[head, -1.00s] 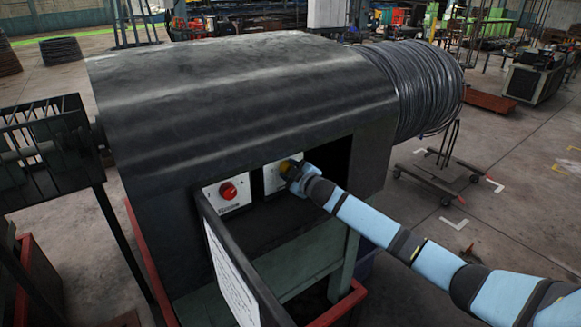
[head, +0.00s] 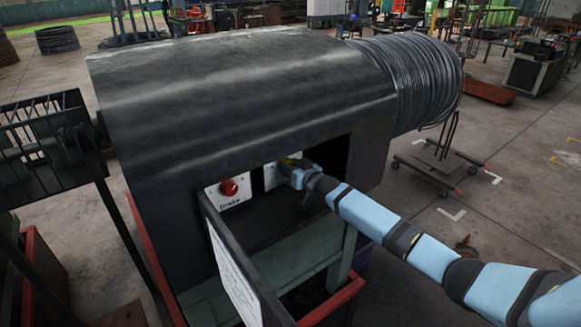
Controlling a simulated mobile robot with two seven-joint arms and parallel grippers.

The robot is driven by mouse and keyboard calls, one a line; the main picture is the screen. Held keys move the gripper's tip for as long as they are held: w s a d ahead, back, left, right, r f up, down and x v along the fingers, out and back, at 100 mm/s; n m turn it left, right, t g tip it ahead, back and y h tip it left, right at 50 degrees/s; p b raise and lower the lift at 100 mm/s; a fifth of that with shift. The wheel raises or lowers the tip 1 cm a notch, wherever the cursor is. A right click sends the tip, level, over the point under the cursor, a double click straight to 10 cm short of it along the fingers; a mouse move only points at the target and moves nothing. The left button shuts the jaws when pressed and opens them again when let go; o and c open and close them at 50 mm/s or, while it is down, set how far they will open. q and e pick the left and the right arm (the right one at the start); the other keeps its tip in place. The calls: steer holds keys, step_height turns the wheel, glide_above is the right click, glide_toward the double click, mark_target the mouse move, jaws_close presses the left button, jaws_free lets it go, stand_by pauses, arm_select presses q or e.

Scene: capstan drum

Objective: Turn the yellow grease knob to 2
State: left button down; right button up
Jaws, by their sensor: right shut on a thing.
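The yellow grease knob (head: 288,161) sits on a white panel (head: 270,176) in the recess of the dark machine. My right gripper (head: 288,168) is at the knob and shut on it. The gripper covers most of the knob and much of its panel, so the knob's setting and the scale marks cannot be read. My left gripper is not in view.
A dark-framed white board (head: 234,275) stands out in front of the recess. A wire coil (head: 415,85) is at the machine's right end. Open floor lies to the right.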

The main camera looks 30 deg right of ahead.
steer(key=shift+m+t+y+b, duration=0.4)
steer(key=shift+m+b, duration=1.8)
steer(key=shift+m, duration=2.4)
steer(key=o, duration=0.9)
steer(key=shift+f, duration=0.1)
